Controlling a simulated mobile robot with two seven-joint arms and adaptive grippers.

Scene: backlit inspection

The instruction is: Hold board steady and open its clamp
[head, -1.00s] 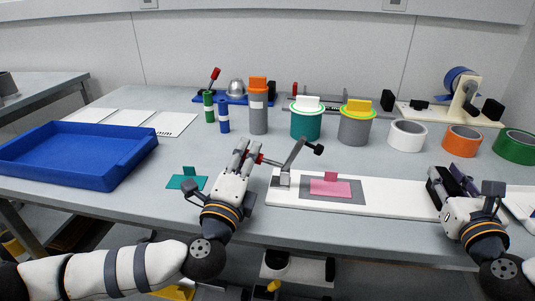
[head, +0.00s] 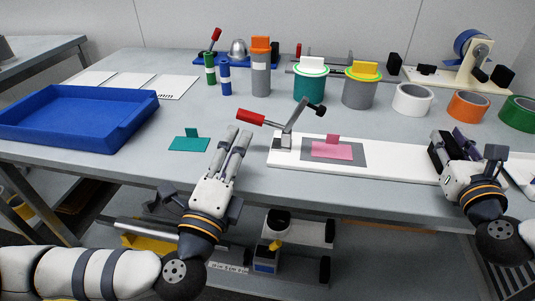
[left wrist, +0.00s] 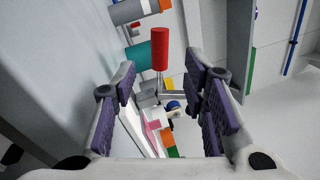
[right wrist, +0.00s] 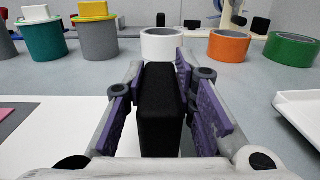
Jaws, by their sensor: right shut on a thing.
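The white board (head: 390,165) lies on the bench, with a pink piece (head: 331,151) on its grey patch. The clamp (head: 288,133) stands at its left end. The clamp's red handle (head: 250,117) points left, and its bar with the black tip (head: 319,110) is raised clear of the pink piece. My left gripper (head: 238,137) is open and empty, below and left of the handle. In the left wrist view the handle (left wrist: 160,48) shows beyond the parted fingers, untouched. My right gripper (head: 452,146) is shut on the black block (right wrist: 162,110) at the board's right end.
A blue tray (head: 120,142) lies at the left and a teal piece (head: 188,144) left of the board. Lidded canisters (head: 309,87) and tape rolls (head: 412,99) stand behind the board. The bench front edge runs close before it.

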